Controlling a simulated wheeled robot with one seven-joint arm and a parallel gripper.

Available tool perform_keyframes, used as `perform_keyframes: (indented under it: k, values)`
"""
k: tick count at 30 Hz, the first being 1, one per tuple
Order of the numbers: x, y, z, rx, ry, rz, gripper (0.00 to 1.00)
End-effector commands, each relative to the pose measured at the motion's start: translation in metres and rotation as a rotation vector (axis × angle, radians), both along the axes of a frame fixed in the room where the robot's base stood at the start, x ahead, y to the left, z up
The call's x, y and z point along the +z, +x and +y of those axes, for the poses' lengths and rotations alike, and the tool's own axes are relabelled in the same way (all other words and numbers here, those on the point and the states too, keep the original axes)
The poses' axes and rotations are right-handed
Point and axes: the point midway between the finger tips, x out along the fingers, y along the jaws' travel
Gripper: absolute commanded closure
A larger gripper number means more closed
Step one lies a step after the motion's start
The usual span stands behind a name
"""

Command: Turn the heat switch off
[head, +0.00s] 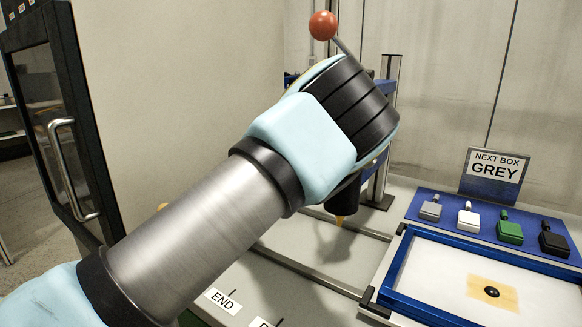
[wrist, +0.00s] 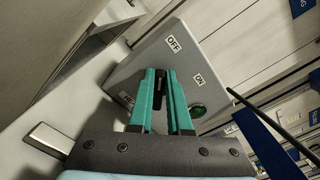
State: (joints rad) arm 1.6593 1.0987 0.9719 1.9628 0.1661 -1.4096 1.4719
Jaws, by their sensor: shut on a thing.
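In the wrist view, a grey switch box (wrist: 205,65) carries an OFF label (wrist: 174,44) and an ON label (wrist: 198,80). A round green lamp (wrist: 197,110) sits below the ON label and looks lit. My gripper (wrist: 160,76) has its two green fingers at the face of the box, shut on the dark heat switch (wrist: 158,84) between them. The fingers hide most of the switch, so I cannot tell which label it points to. In the head view my arm hides the box and my fingers.
In the head view, a blue-framed tray (head: 450,303) stands at right. Behind it, grey, white, green and black blocks sit on a blue rack (head: 455,226) below a sign reading NEXT BOX GREY (head: 494,170). A red-knobbed lever (head: 323,25) rises behind my arm. A dark-framed door (head: 75,110) stands at left.

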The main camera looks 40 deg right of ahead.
Motion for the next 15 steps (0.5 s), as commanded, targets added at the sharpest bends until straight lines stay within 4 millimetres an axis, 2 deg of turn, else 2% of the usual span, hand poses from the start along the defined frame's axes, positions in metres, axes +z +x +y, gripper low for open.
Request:
perform_keyframes:
  k: [1, 2, 9, 15]
  values:
    - [0.0004, 0.0008, 0.0002, 0.002, -0.001, 0.000, 1.00]
    - [0.0004, 0.0008, 0.0002, 0.002, -0.001, 0.000, 0.81]
    - [0.0001, 0.0005, 0.0002, 0.001, 0.000, -0.001, 0.54]
    - [0.0000, 0.0002, 0.0002, 0.001, 0.000, -0.001, 0.54]
